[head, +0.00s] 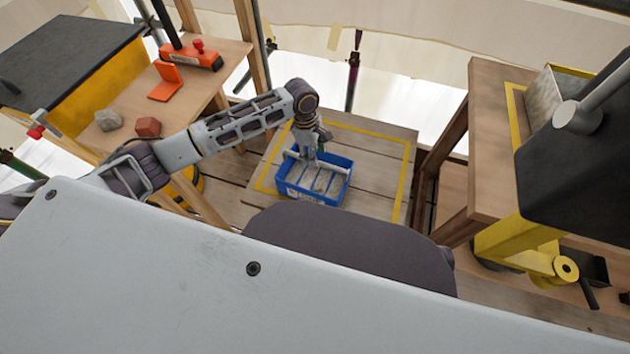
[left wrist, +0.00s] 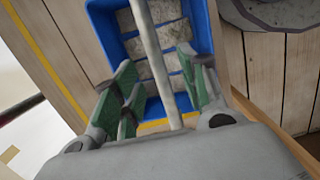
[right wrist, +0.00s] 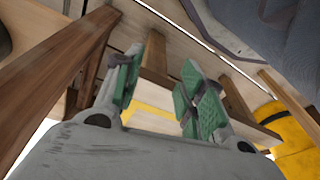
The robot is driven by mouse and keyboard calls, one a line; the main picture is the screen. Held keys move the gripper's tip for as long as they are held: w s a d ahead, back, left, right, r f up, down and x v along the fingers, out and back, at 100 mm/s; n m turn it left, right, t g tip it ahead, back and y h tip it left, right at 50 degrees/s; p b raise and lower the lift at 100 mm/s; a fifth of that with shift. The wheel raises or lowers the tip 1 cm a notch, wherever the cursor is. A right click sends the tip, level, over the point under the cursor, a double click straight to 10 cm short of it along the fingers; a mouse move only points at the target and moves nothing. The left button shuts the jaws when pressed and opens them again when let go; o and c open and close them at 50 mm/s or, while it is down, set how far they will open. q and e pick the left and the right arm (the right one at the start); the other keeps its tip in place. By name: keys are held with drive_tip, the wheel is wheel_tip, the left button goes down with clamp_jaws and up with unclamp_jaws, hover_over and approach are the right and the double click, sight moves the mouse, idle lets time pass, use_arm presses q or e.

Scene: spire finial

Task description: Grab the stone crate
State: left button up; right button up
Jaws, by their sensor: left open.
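The stone crate (head: 335,193) is a blue open box holding grey stone blocks, with a pale bar handle across its top. It stands on the plank floor inside a yellow outline. My left gripper (head: 312,153) is above the crate, pointing down. In the left wrist view the crate (left wrist: 205,25) lies beyond my left gripper (left wrist: 160,88), whose green-padded fingers are apart with the handle bar (left wrist: 150,45) passing between them. Whether the pads touch the bar cannot be told. My right gripper (right wrist: 160,85) shows only in the right wrist view, open and empty, away from the crate.
A wooden bench (head: 215,82) at the left carries an orange tool (head: 190,55), a grey stone (head: 108,120) and a red block (head: 147,127). A wooden table (head: 490,130) stands at the right, with a metal box (head: 545,95). The floor right of the crate is clear.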

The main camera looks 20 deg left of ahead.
use_arm(q)
drive_tip(key=shift+f, duration=0.45)
drive_tip(key=shift+w+f+b, duration=0.1)
drive_tip(key=shift+f+b, duration=0.25)
drive_tip(key=shift+b, duration=0.05)
drive_tip(key=shift+f+b, duration=0.4)
drive_tip(key=shift+f, duration=0.3)
drive_tip(key=shift+d+f+b, duration=0.15)
drive_tip(key=shift+f+b, duration=0.2)
drive_tip(key=shift+f, duration=0.75)
use_arm(e)
drive_tip(key=r, duration=0.3)
drive_tip(key=shift+w+a+r+t, duration=0.25)
drive_tip(key=shift+w+a+t, duration=0.05)
drive_tip(key=shift+w+a, duration=0.1)
use_arm(q)
drive_tip(key=shift+c, duration=0.3)
use_arm(e)
drive_tip(key=shift+f, duration=0.1)
use_arm(q)
clamp_jaws()
drive_tip(key=shift+w, duration=0.1)
